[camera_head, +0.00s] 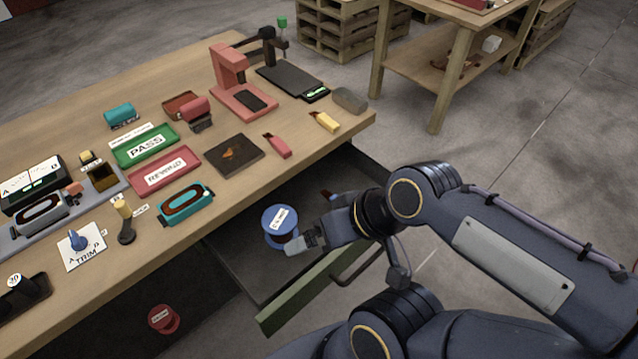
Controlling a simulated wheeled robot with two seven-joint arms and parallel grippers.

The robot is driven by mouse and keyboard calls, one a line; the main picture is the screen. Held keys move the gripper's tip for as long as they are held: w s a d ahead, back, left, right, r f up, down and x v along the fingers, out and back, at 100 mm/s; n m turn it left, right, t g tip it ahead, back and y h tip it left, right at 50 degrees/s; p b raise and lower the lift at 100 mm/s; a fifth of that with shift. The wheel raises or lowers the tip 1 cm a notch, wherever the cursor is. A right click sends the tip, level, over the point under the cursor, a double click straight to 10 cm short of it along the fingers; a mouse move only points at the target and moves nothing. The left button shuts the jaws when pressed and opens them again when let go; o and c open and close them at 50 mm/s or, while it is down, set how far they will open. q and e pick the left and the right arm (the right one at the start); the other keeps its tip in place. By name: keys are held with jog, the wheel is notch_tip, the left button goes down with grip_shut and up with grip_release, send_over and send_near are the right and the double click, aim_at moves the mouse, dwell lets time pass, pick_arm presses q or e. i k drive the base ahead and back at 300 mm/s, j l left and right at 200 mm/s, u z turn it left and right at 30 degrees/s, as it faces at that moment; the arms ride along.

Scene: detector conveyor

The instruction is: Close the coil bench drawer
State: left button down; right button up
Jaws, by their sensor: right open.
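The coil bench drawer stands pulled out under the bench's right part; its green front panel (318,291) faces the lower right and carries a dark bar handle (362,262). The drawer's dark grey floor shows behind the panel. A blue spool (276,231) with a white label appears in the drawer. My right gripper (302,241) is open over the drawer, close beside the spool; I cannot tell whether they touch. My right forearm hides the drawer's right end and part of the handle. My left gripper is not in view.
The wooden bench (225,210) holds a green PASS tray (172,150), a red REWIND tray (193,172), a teal coil (187,203) and a red press (231,72). A red spool (163,319) lies below the bench. Open floor (400,145) lies right of the bench.

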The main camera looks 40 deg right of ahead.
aim_at(279, 285)
jog(key=k+l+z, duration=0.1)
jog(key=l+z, duration=0.3)
jog(key=k+l+z, duration=0.1)
jog(key=l+z, duration=0.25)
jog(key=l, duration=0.15)
